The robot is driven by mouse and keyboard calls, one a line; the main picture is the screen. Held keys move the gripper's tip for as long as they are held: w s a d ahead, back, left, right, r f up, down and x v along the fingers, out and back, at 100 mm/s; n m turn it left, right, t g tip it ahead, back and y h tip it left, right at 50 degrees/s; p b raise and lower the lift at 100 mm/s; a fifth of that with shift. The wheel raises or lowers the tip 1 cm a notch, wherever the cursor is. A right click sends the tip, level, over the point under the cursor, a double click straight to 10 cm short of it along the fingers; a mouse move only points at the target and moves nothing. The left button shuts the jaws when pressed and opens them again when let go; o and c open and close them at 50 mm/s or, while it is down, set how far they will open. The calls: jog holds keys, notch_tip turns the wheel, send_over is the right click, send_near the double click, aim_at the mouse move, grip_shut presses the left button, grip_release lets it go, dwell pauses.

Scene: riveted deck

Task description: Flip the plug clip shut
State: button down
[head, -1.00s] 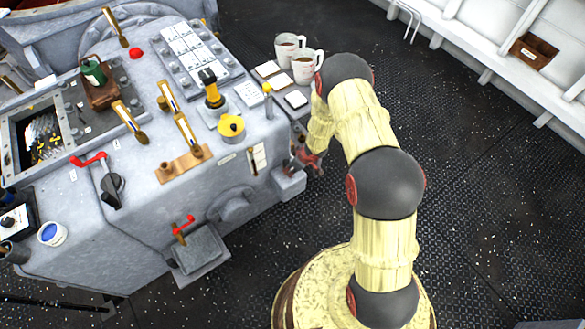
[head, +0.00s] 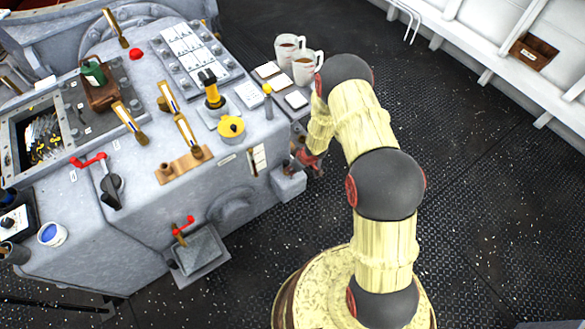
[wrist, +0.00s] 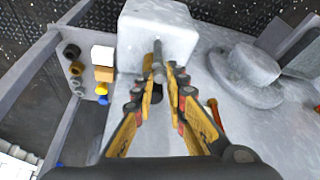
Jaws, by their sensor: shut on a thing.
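The plug clip (wrist: 157,47) shows in the wrist view as a thin grey bar in front of a pale grey block (wrist: 160,22). My gripper (wrist: 159,72) has its fingertips closed together on the bar's near end. The fingers hide part of it, so I cannot tell the clip's exact angle. A dark round opening lies just below the fingertips. In the head view the block (head: 289,184) juts from the console's side, low down. My gripper (head: 304,162) is beside it there, partly hidden by my forearm, and the clip is too small to make out.
The grey console (head: 245,165) carries levers, knobs and a yellow dial (head: 231,128). Two mugs (head: 305,68) stand behind my arm. In the wrist view a round flange (wrist: 250,68) is on the right and a shelf of small items on the left. Deck at right is clear.

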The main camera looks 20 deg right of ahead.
jog(key=shift+a+f+m+h+b, duration=0.1)
jog(key=shift+m+h+b, duration=0.3)
jog(key=shift+m+b, duration=0.9)
jog(key=shift+m, duration=0.2)
jog(key=c, duration=1.9)
grip_release()
jog(key=shift+o, duration=0.7)
jog(key=shift+t, duration=0.3)
